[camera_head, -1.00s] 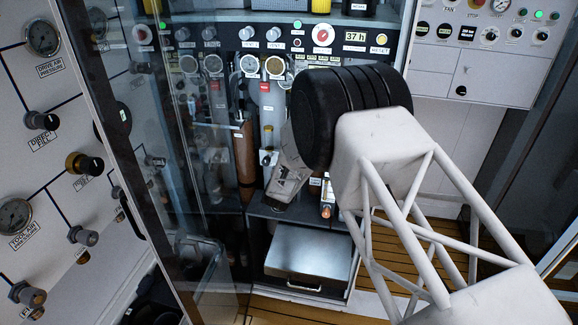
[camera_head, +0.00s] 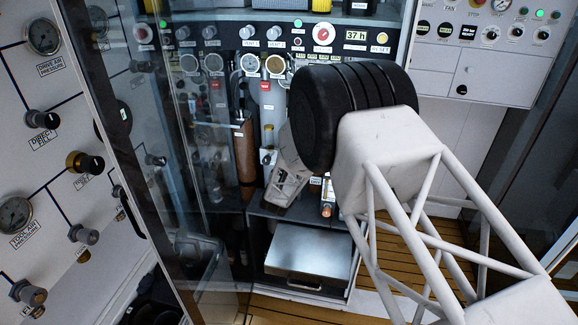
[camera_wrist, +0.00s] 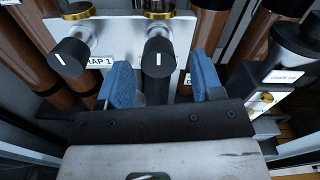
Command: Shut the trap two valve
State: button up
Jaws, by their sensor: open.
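In the wrist view my gripper (camera_wrist: 162,76) is open, its two blue fingers on either side of a black valve knob (camera_wrist: 158,57). The knob has a white mark running up its face, and I cannot tell whether either finger touches it. A label beside this right-hand knob is mostly hidden by the right finger, so I cannot read trap two on it. To the left is a similar black knob (camera_wrist: 70,57) beside a label (camera_wrist: 101,61) ending in "AP 1". In the head view my arm hides the valves and fingertips.
Brown cylinders (camera_wrist: 205,35) stand behind the knobs in the wrist view. A dark fitting with a white label (camera_wrist: 283,77) is close on the right. In the head view a glass door (camera_head: 150,170) stands left of the cabinet, and a metal case (camera_head: 308,254) lies below.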

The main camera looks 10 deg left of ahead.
jog(key=shift+s, duration=2.5)
jog(key=s+d+r+n+g+y, duration=0.1)
jog(key=s+d+r+n+g, duration=0.35)
jog(key=d+r+n, duration=0.65)
jog(key=s+d+r+n+g+y, duration=0.25)
jog(key=s+d+r+n, duration=0.35)
jog(key=d+r, duration=0.5)
jog(key=s+d+r+n+g+h, duration=0.1)
jog(key=s+d+n, duration=0.4)
jog(key=s, duration=0.8)
jog(key=s+d+r+n+g+h, duration=0.1)
jog(key=s+d+r+n+g, duration=0.2)
jog(key=s, duration=1)
jog(key=s+d+r+n+g+h, duration=0.1)
jog(key=s+d+r+n+g, duration=0.2)
jog(key=s+d+n, duration=0.5)
jog(key=s+d+g, duration=0.1)
jog(key=s, duration=0.4)
jog(key=shift+s+d+h, duration=0.3)
jog(key=shift+d+h, duration=0.05)
jog(key=shift+d, duration=0.05)
jog(key=shift+r, duration=0.1)
